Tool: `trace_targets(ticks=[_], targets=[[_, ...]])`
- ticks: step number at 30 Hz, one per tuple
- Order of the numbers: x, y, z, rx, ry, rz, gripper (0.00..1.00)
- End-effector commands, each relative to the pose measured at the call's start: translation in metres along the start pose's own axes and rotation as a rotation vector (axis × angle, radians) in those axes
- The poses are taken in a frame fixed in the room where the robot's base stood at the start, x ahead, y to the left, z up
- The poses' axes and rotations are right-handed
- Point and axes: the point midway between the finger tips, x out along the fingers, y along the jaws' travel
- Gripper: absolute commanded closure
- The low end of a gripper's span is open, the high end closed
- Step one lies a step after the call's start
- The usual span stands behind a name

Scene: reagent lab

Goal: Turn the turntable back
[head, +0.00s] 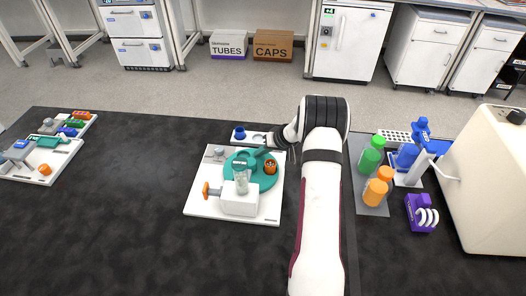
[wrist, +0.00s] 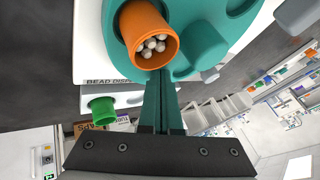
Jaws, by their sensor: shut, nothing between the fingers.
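The teal turntable (head: 232,164) is a round disc on a white base plate (head: 200,206) left of my arm in the head view. It also fills the upper middle of the wrist view (wrist: 205,35). An orange cup (head: 270,168) stands on its right side; the wrist view shows pale beads inside this cup (wrist: 146,22). My gripper (head: 259,152) is at the disc's far right edge, behind the cup. In the wrist view its teal fingers (wrist: 166,80) are together and empty, close beside the cup and a teal knob on the disc. Contact cannot be told.
A white dispenser block (head: 240,204) with a clear vessel (head: 241,182) and orange knob (head: 207,189) stands at the disc's front. A blue cup (head: 239,133) sits behind the plate. Bottles (head: 370,158) stand right of my arm.

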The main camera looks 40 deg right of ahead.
Motion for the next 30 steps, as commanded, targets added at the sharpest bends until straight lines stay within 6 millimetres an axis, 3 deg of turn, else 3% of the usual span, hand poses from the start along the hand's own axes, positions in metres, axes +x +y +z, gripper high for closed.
trace_targets(ticks=[30], targets=[[0.0075,-0.008,-0.0065,-0.173,-0.09,-0.092,1.0]])
